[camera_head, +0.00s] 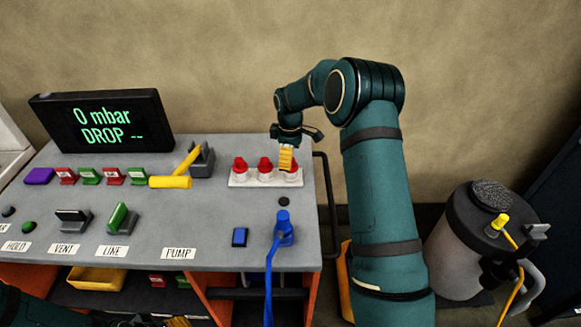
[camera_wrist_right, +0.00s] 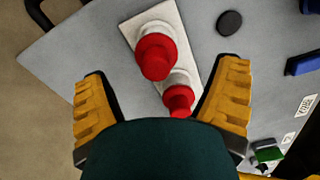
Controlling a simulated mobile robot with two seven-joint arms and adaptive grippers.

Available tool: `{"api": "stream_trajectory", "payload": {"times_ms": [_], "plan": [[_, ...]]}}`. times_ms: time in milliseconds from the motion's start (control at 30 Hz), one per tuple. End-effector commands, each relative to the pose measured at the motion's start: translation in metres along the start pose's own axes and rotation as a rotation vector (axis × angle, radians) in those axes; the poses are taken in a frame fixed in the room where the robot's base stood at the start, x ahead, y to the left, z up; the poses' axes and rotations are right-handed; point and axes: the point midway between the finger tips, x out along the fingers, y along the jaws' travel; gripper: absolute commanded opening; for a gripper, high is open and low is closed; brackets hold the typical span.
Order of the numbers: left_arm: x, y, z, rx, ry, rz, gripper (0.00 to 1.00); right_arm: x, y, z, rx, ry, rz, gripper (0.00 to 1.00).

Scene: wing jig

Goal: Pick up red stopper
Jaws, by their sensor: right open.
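Three red stoppers stand in a white rack near the right end of the bench: a left one (camera_head: 240,164), a middle one (camera_head: 264,164) and a right one, mostly hidden behind my right gripper (camera_head: 286,158). That gripper points down over the rack's right end. What may be my left gripper's yellow fingers (camera_head: 177,322) show at the bottom edge, mostly cut off.
The rack (camera_head: 236,181) sits on the grey bench. A yellow-handled valve (camera_head: 172,182) is to its left, a blue plug with a cable (camera_head: 284,229) in front. A black screen (camera_head: 104,122) reads "0 mbar DROP --". A black side rail (camera_head: 327,200) lines the bench's right edge.

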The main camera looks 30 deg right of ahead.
Motion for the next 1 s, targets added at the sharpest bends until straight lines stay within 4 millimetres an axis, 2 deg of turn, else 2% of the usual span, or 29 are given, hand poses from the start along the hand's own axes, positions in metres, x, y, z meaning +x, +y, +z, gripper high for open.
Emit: {"api": "stream_trajectory", "payload": {"times_ms": [167, 433, 700, 733, 767, 900, 933, 1000], "plan": [[0.0, 0.0, 0.0, 0.0, 0.0, 0.0, 0.47, 0.011, 0.001, 0.001, 0.0, -0.002, -0.002, 0.87], [0.0, 0.0, 0.0, 0.0, 0.0, 0.0, 0.47, 0.048, 0.004, 0.003, 0.001, -0.002, -0.003, 0.87], [0.0, 0.0, 0.0, 0.0, 0.0, 0.0, 0.47, 0.053, 0.004, 0.003, 0.001, 0.0, 0.0, 0.87], [0.0, 0.0, 0.0, 0.0, 0.0, 0.0, 0.47, 0.053, 0.004, 0.003, 0.001, 0.0, 0.0, 0.83], [0.0, 0.0, 0.0, 0.0, 0.0, 0.0, 0.47, 0.053, 0.004, 0.003, 0.0, 0.0, 0.0, 0.72], [0.0, 0.0, 0.0, 0.0, 0.0, 0.0, 0.47, 0.053, 0.004, 0.003, 0.0, 0.0, 0.0, 0.23], [0.0, 0.0, 0.0, 0.0, 0.0, 0.0, 0.47, 0.053, 0.004, 0.003, 0.0, 0.0, 0.0, 0.15], [0.0, 0.0, 0.0, 0.0, 0.0, 0.0, 0.47, 0.053, 0.004, 0.002, 0.0, 0.0, 0.0, 0.15]]}}
